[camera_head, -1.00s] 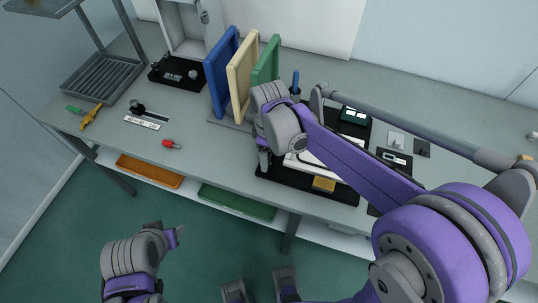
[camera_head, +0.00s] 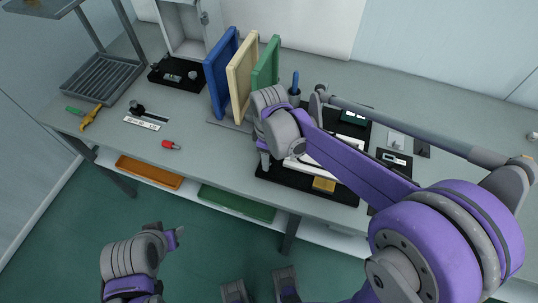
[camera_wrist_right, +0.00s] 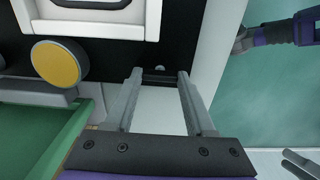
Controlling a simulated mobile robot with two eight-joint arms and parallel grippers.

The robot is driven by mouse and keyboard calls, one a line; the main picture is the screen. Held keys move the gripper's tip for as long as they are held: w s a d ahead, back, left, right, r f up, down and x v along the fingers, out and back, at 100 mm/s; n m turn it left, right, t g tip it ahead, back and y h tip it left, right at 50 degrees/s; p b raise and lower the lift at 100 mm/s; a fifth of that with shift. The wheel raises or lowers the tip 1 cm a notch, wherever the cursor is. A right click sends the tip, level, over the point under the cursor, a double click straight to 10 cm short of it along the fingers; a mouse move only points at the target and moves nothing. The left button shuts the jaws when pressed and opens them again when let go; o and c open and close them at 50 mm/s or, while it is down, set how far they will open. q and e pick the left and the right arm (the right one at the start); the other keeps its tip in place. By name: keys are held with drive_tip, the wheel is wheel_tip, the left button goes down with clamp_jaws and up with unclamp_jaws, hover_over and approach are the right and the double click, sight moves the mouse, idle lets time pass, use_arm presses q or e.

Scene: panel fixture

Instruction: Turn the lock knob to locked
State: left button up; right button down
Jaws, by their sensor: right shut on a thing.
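A black panel fixture (camera_head: 290,179) lies on the bench, partly hidden under my right arm in the head view. My right gripper (camera_head: 264,165) points down at its left end. In the right wrist view my right gripper (camera_wrist_right: 157,75) has its two fingers apart, with a dark part bearing a small pale mark (camera_wrist_right: 160,68) between the tips. This looks like the lock knob; its outline merges with the black panel, so its angle cannot be told. A round yellow knob (camera_wrist_right: 56,63) sits beside it. My left gripper (camera_head: 176,235) is off the bench, low in the head view.
Upright blue (camera_head: 220,75), cream (camera_head: 242,77) and green (camera_head: 265,62) boards stand behind the fixture. A red-handled object (camera_head: 171,145) and a yellow tool (camera_head: 90,117) lie to the left. A wire-style rack (camera_head: 100,80) stands at far left. The bench front edge is close to the fixture.

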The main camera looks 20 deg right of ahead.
drive_tip(key=shift+m, duration=0.3)
drive_tip(key=m, duration=0.3)
drive_tip(key=shift+m, duration=0.3)
drive_tip(key=m, duration=0.4)
drive_tip(key=shift+m, duration=0.3)
drive_tip(key=m, duration=0.4)
drive_tip(key=shift+m+b, duration=0.3)
drive_tip(key=shift+m, duration=2.2)
drive_tip(key=shift+c, duration=1.2)
unclamp_jaws()
